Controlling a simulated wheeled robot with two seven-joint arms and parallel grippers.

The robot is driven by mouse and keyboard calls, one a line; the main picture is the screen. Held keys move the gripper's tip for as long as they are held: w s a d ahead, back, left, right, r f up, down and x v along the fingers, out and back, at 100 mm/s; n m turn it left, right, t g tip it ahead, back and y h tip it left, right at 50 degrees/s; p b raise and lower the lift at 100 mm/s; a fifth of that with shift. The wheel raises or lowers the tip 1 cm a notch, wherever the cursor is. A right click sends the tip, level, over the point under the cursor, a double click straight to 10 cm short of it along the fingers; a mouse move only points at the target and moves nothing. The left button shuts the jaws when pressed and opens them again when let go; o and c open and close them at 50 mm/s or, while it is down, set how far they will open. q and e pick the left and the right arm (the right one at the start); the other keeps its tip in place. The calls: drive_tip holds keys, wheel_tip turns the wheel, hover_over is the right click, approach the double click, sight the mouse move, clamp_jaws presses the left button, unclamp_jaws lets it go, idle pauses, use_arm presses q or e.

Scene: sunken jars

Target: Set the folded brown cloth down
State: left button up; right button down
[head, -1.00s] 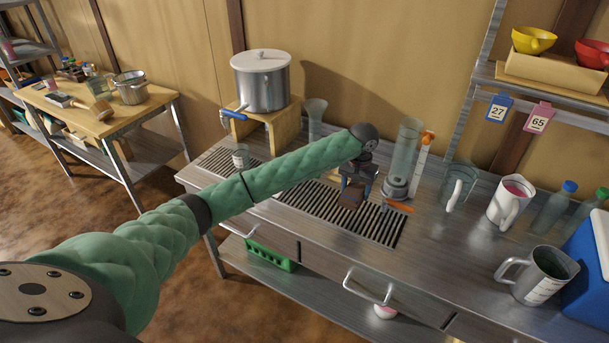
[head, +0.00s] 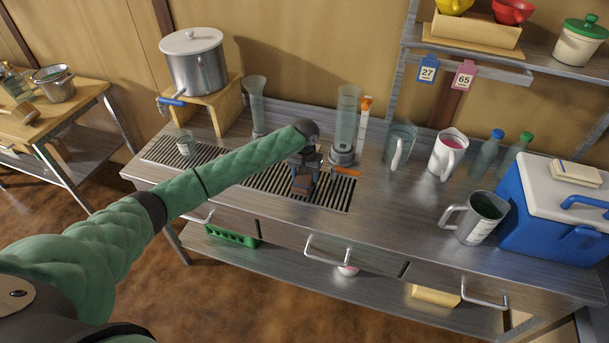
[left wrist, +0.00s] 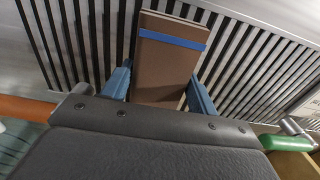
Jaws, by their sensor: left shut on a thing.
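The folded brown cloth (left wrist: 168,58) has a blue band across it in the left wrist view. My left gripper (head: 304,175) is shut on it, with one blue finger on each side. In the head view the cloth (head: 302,186) shows below the gripper, over the right part of the slotted drain grate (head: 332,195). I cannot tell whether the cloth touches the grate. My right gripper is not in view.
A tall clear cylinder (head: 346,120) with an orange-handled part stands just right of the gripper. A lidded pot (head: 195,65) on a wooden stand is at the left. Jugs, bottles and a blue cooler (head: 545,220) fill the right side. Bare steel lies in front of the jugs.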

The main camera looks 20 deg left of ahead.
sight(305, 176)
use_arm(q)
drive_tip(key=shift+f, duration=0.3)
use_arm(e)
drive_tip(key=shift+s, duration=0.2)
use_arm(q)
drive_tip(key=shift+f, duration=0.1)
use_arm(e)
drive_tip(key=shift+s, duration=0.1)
use_arm(q)
drive_tip(key=o, duration=1)
drive_tip(key=shift+c, duration=0.2)
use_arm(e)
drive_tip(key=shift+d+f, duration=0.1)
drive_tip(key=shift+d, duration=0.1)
